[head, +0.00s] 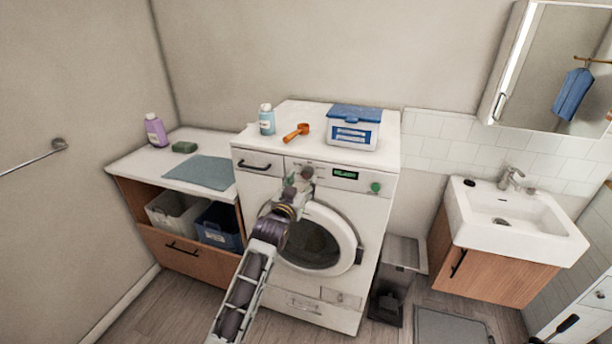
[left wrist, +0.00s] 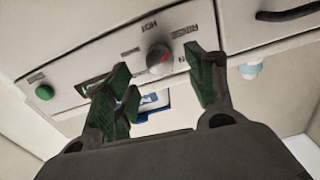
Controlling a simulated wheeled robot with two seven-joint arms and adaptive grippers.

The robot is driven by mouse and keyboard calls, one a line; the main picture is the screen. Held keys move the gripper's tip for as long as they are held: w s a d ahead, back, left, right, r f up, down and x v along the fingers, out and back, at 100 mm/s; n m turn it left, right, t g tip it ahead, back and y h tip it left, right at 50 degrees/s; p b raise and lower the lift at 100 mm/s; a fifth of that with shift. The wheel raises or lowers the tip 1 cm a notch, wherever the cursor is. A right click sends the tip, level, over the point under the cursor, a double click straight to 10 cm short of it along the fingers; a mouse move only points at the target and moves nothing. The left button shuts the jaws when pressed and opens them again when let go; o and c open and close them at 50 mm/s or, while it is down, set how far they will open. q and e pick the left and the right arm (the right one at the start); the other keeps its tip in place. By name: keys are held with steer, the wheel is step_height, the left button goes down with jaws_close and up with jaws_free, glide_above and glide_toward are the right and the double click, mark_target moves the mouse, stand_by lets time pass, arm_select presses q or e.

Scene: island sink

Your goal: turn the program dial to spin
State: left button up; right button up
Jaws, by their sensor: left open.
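The washing machine (head: 372,226) stands against the back wall, with its control panel along the top front. The program dial (left wrist: 159,58) is a round grey knob with a red pointer mark in the left wrist view. My left gripper (head: 300,182) is at the panel in the head view and hides the dial area there. In the left wrist view its dark green-padded fingers (left wrist: 160,88) are open, one to each side of the dial, and nothing is held. I cannot tell whether they touch it.
A green button (head: 375,187) and a lit display (head: 345,174) are right of my left gripper. A detergent drawer (head: 257,163) is left. A blue-lidded box (head: 353,128), an orange scoop (head: 296,132) and a bottle (head: 267,119) stand on the machine. The round door (head: 347,236) is below.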

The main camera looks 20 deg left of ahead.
mark_target(306, 175)
arm_select(q)
steer(key=shift+w+d, duration=0.1)
steer(key=shift+w, duration=2.3)
steer(key=shift+c, duration=0.4)
steer(key=c, duration=1)
